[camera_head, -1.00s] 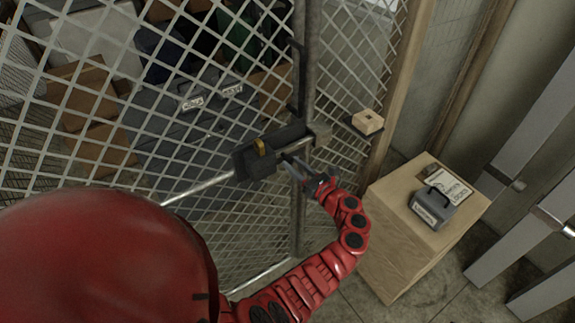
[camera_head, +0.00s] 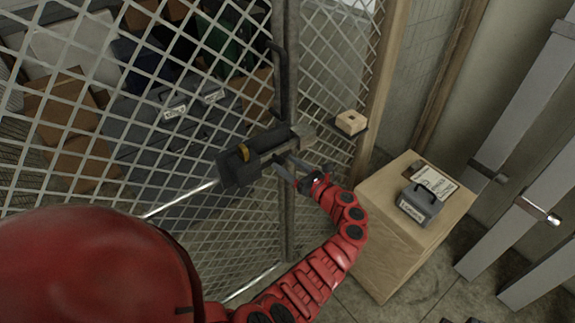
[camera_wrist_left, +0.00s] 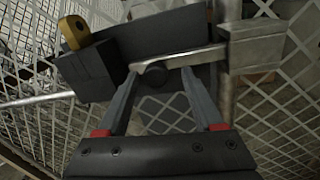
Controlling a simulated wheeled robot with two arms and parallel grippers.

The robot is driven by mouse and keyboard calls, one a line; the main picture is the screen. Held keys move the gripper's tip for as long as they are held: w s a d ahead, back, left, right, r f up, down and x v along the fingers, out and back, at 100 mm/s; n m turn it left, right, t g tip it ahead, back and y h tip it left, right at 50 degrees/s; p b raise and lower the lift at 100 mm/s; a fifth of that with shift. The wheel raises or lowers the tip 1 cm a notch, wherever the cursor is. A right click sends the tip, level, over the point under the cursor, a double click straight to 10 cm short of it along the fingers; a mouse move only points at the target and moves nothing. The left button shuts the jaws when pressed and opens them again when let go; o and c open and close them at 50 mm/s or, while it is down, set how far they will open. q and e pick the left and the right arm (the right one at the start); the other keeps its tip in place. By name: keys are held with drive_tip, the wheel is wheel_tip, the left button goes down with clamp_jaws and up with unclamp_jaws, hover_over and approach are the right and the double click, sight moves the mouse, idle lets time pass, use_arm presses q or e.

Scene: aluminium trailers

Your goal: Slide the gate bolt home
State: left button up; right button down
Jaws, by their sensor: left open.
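The mesh gate (camera_head: 110,150) carries a dark bolt housing (camera_head: 235,170), also in the left wrist view (camera_wrist_left: 85,75), with a yellow tab (camera_head: 243,152) on its left end. In the left wrist view a silver bolt bar (camera_wrist_left: 195,57) runs along the housing towards a pale metal block (camera_wrist_left: 257,45) on the right. A dark round knob (camera_wrist_left: 156,75) sits just below the bar. My left gripper (camera_wrist_left: 160,72) is open, its fingertips on either side of the knob; I cannot tell whether they touch it. In the head view this gripper (camera_head: 284,168) is at the housing's right part. My right gripper is not in view.
A wooden box (camera_head: 395,235) with a grey padlock-shaped case (camera_head: 420,204) and a sign (camera_head: 435,182) stands right of the gate. A small wooden block (camera_head: 351,122) sits on a ledge by the post. Cardboard boxes (camera_head: 62,105) lie behind the mesh.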

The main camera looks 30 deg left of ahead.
use_arm(q)
drive_tip(key=b+v, duration=0.4)
drive_tip(key=v, duration=1.3)
drive_tip(key=shift+d, duration=0.2)
drive_tip(key=shift+r, duration=0.1)
